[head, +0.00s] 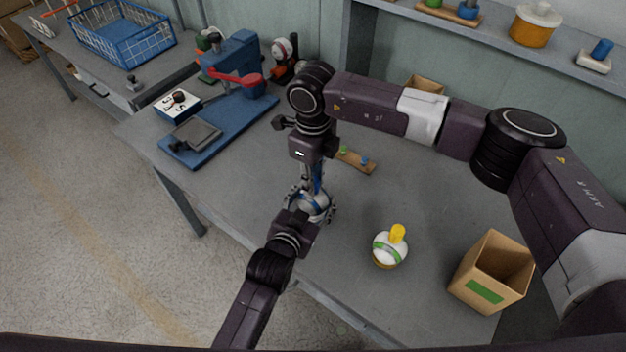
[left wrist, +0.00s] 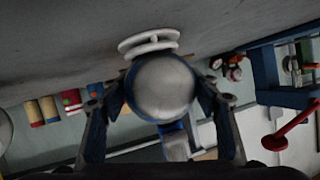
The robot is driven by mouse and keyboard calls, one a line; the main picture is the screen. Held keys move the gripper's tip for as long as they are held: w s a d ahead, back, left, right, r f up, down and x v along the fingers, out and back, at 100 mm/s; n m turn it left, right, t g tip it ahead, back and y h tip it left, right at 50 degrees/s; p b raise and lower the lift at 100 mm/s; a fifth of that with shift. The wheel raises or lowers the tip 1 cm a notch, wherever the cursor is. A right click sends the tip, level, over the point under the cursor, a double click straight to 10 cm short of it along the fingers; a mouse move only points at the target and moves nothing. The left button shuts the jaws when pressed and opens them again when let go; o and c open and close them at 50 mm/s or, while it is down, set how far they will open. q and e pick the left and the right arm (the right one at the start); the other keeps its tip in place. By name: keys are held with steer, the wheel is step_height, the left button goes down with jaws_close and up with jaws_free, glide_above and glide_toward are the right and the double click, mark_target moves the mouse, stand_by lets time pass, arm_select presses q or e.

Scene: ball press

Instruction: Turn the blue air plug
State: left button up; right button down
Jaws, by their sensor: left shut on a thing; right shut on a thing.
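A pale grey ball with a blue band (head: 312,206) is on the table. In the left wrist view the ball (left wrist: 164,86) is close between the fingers of my left gripper (left wrist: 163,100), near a white ring-shaped stand (left wrist: 148,43). In the head view my left gripper (head: 308,214) is shut on the ball from the near side. My right gripper (head: 313,188) points down from above and is shut on the blue air plug (head: 318,178) at the ball's top. The plug is mostly hidden by the fingers, so its turn angle cannot be told.
A white ball with a green band and yellow plug (head: 390,247) stands to the right. Beyond it is an open cardboard box (head: 490,275). A small wooden board (head: 357,163) with plugs lies behind. A blue press with a red lever (head: 236,70) stands at the back left.

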arm_select(q)
steer(key=shift+s+a+f, duration=0.15)
steer(key=shift+s+f, duration=0.05)
steer(key=shift+f, duration=0.3)
arm_select(e)
steer(key=m, duration=0.4)
steer(key=shift+w+r, duration=0.15)
steer(key=shift+r, duration=0.05)
steer(key=shift+m, duration=1.8)
steer(key=c, duration=2)
jaws_free()
steer(key=shift+o, duration=1.3)
steer(key=shift+f, duration=0.1)
arm_select(q)
steer(key=shift+w+r, duration=0.1)
steer(key=shift+r, duration=0.15)
arm_select(e)
step_height(320, 180, up, 12)
arm_select(q)
steer(key=o, duration=1.9)
steer(key=shift+r, duration=0.1)
